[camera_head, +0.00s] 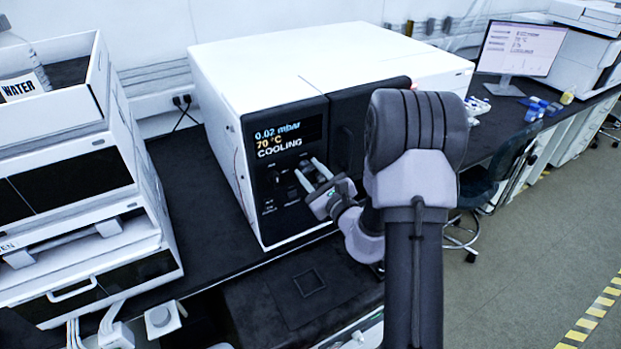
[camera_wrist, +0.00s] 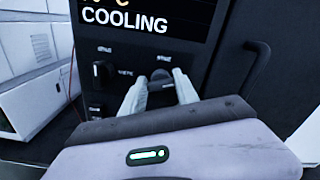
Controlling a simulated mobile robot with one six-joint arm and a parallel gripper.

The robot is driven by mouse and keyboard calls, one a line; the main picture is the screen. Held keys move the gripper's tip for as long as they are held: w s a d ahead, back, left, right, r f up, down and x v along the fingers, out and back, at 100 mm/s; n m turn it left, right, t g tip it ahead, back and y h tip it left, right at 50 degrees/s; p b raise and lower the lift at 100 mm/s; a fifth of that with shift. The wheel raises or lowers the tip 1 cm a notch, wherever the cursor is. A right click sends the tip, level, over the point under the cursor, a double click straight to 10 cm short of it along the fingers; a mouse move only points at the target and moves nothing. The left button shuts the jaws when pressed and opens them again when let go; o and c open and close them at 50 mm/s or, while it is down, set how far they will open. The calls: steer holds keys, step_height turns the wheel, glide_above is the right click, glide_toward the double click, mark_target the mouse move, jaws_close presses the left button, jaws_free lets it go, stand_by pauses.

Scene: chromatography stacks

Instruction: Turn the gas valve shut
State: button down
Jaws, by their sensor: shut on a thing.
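A white oven-like instrument (camera_head: 300,70) with a black front panel stands on the bench. Its display (camera_head: 284,137) reads 0.02 mbar, 70 °C, COOLING. Below the display in the wrist view are a left valve knob (camera_wrist: 98,73), its grip upright, and a right valve knob (camera_wrist: 161,75). My gripper (camera_head: 310,169) reaches the panel; in the wrist view my gripper (camera_wrist: 160,86) has one finger on each side of the right knob and is shut on it. The fingers partly hide this knob, so its angle is unclear. The small labels are too blurred to tell which valve is gas.
A dark door with a handle (camera_wrist: 257,68) is right of the knobs. Another control (camera_wrist: 96,108) sits below the left knob. A white stacked instrument (camera_head: 80,180) stands to the left. A monitor (camera_head: 519,50) and chair (camera_head: 490,185) are at the right.

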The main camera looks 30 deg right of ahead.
steer(key=n+b, duration=0.4)
steer(key=shift+a+f+n, duration=0.1)
steer(key=shift+f+n, duration=0.2)
steer(key=n+b, duration=0.3)
steer(key=b, duration=0.1)
steer(key=shift+f+n+b, duration=0.1)
steer(key=shift+n+b, duration=0.25)
steer(key=shift+n, duration=0.05)
steer(key=n+b, duration=0.3)
steer(key=shift+n+b, duration=0.75)
steer(key=shift+n, duration=0.15)
steer(key=shift+r+n, duration=0.2)
steer(key=shift+n, duration=0.1)
steer(key=c, duration=0.9)
jaws_free()
